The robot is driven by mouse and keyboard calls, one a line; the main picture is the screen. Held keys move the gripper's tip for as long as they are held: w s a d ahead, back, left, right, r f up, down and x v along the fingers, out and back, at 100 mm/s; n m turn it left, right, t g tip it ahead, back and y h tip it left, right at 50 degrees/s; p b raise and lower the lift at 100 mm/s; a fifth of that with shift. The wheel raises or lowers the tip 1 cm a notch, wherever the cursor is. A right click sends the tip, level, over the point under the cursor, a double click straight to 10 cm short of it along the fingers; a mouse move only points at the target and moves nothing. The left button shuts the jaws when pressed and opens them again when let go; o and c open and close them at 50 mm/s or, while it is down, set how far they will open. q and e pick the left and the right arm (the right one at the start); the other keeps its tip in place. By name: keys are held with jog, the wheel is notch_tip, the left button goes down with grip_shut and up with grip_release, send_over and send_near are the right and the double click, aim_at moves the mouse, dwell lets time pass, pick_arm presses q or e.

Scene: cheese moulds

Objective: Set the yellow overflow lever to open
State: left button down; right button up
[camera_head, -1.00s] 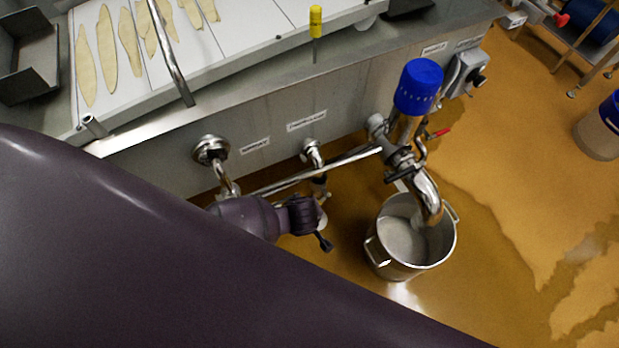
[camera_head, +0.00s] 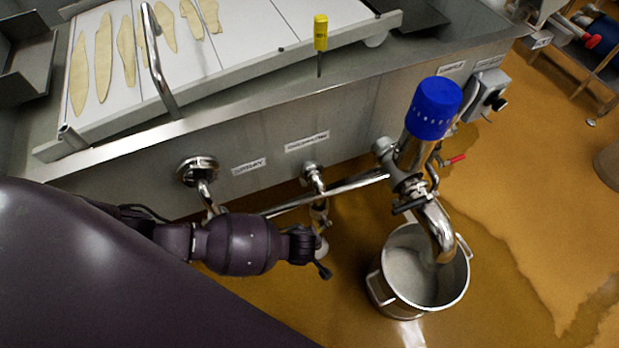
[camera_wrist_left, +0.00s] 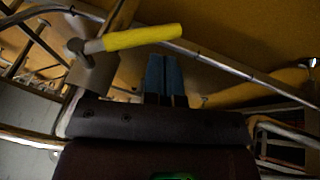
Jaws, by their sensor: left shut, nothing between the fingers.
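The yellow overflow lever (camera_wrist_left: 142,37) shows in the left wrist view as a yellow sleeve on a metal arm, joined to a fitting on its left. It lies nearly level, rising slightly to the right. My left gripper (camera_wrist_left: 163,72) shows its blue fingers shut together with nothing between them. The fingertips point just below the lever's sleeve in the picture; I cannot tell the depth gap or any contact. In the head view my left wrist is low in front of the vat's pipes, and the lever cannot be made out there. My right gripper is not in view.
A steel vat wall (camera_head: 290,125) carries labelled pipe outlets. A blue-capped valve (camera_head: 433,108) stands over a steel pot (camera_head: 395,290). A yellow-handled probe (camera_head: 320,33) stands at the vat's rim. A horizontal pipe (camera_head: 345,187) runs near my wrist. Open floor (camera_head: 520,200) lies right.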

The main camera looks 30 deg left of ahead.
pick_arm(q)
jog(key=shift+w+d+f+b, duration=0.25)
jog(key=shift+w+f+b, duration=0.15)
jog(key=shift+w+f, duration=0.35)
jog(key=shift+s, duration=0.1)
